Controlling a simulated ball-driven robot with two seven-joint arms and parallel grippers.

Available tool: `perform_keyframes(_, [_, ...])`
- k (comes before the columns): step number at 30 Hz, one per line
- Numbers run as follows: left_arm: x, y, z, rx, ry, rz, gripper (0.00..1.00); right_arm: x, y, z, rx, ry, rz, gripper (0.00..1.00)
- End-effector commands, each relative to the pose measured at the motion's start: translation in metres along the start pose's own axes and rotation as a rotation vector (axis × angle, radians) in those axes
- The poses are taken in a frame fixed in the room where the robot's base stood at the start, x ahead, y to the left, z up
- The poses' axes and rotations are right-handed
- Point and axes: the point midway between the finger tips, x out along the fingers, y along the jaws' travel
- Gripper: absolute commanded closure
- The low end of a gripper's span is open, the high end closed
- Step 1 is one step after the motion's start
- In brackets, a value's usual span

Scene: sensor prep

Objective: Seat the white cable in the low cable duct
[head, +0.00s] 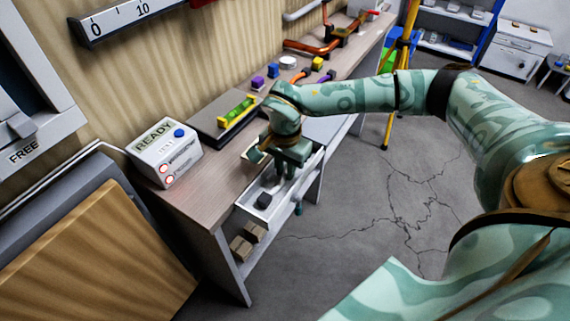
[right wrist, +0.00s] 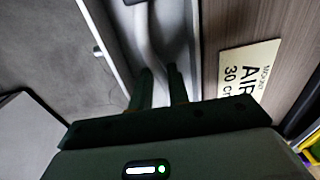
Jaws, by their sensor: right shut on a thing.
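My right gripper (head: 284,172) reaches down into a white open trough (head: 310,165) at the bench's front edge, which looks like a drawer or the low duct; I cannot tell which. In the right wrist view the gripper's fingers (right wrist: 161,88) are close together, with the pale white cable (right wrist: 146,40) running up from between them inside the trough (right wrist: 118,50). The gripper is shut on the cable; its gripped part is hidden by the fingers. A dark block (head: 263,201) lies in the trough's near end. My left gripper is not in view.
A white READY box (head: 163,155) stands at the bench's near end. A printed card (right wrist: 248,75) lies on the bench (right wrist: 210,50) beside the trough. Small coloured blocks and orange-handled tools lie farther back.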

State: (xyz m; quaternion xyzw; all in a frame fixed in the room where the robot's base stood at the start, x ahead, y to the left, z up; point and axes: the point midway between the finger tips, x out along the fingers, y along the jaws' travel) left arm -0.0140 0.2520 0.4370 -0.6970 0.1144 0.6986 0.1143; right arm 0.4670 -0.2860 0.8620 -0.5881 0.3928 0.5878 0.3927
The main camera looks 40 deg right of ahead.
Motion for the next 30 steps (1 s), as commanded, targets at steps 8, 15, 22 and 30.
perform_keyframes(8, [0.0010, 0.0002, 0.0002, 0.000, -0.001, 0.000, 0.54, 0.0036, -0.0001, 0.0001, 0.000, 0.000, 0.000, 1.00])
perform_keyframes(15, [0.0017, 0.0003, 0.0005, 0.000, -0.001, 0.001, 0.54, 0.0065, 0.0000, 0.0001, 0.000, 0.000, 0.000, 1.00])
perform_keyframes(22, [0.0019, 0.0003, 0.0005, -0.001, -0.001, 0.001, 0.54, 0.0073, 0.0000, 0.0001, 0.000, 0.000, 0.000, 1.00])
perform_keyframes(30, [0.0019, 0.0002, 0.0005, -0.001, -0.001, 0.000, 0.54, 0.0073, 0.0001, 0.0001, 0.000, 0.000, 0.000, 0.57])
